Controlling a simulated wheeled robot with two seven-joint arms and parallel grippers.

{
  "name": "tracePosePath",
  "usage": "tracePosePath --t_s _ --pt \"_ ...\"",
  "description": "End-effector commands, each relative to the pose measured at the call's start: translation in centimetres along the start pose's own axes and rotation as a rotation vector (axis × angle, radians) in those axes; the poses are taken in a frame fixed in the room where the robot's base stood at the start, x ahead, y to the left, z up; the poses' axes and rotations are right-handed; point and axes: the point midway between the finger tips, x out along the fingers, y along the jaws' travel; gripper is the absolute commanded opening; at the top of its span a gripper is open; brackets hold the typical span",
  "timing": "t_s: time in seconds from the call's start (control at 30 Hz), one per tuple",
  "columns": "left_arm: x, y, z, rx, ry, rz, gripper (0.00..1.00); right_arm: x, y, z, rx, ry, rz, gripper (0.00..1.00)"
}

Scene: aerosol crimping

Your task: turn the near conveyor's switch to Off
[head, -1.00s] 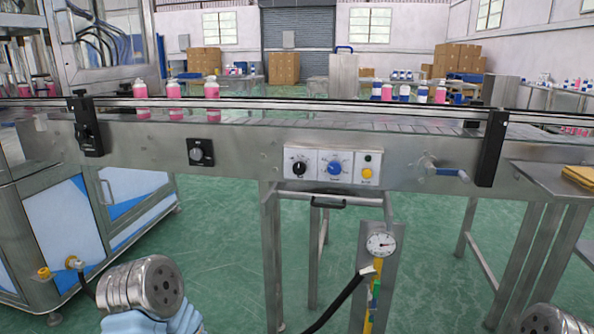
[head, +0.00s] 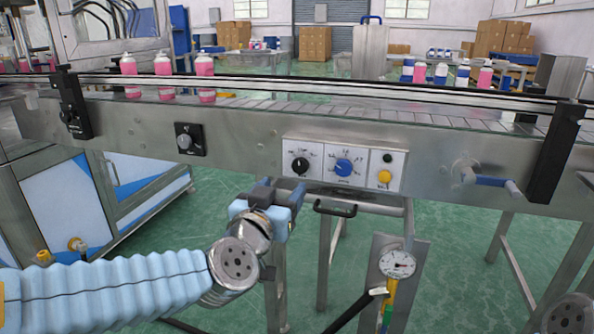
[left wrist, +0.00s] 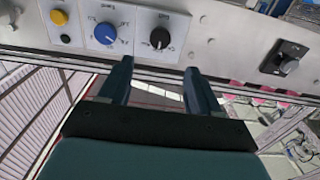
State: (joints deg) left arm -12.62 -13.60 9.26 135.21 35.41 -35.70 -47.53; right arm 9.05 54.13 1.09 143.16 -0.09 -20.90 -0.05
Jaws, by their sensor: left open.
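The near conveyor's front carries a white control panel. On its left is a black rotary switch (head: 300,165), which also shows in the left wrist view (left wrist: 160,38); its labels are too small to read. Beside it are a blue knob (head: 344,167) and a yellow button (head: 384,177). A separate dark plate with a knob (head: 188,140) sits further left. My left gripper (head: 281,190) is open and empty, just below and in front of the panel's left end. In the left wrist view, its fingers (left wrist: 156,76) point toward the black switch, apart from it. My right gripper is not in view.
A black handle (head: 335,209) sticks out under the panel. A pressure gauge (head: 397,264) stands below it. A blue-handled crank (head: 490,182) and a black bracket (head: 556,155) are at right. Pink bottles (head: 163,75) stand on the conveyor.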

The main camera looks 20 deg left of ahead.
Motion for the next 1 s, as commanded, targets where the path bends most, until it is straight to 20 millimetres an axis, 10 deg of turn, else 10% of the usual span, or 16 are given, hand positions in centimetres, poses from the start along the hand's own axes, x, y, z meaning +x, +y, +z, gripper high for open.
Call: tracePosePath --t_s 0.43,0.87,1.0 --pt "9.1 0.0 0.1 0.000 -0.002 0.001 0.63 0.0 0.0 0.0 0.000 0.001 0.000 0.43" --pt "10.2 0.0 0.1 0.000 -0.001 0.000 0.63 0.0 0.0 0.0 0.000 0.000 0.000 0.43" --pt "10.2 0.0 0.1 0.000 -0.001 0.001 0.42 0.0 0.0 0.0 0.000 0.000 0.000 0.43"
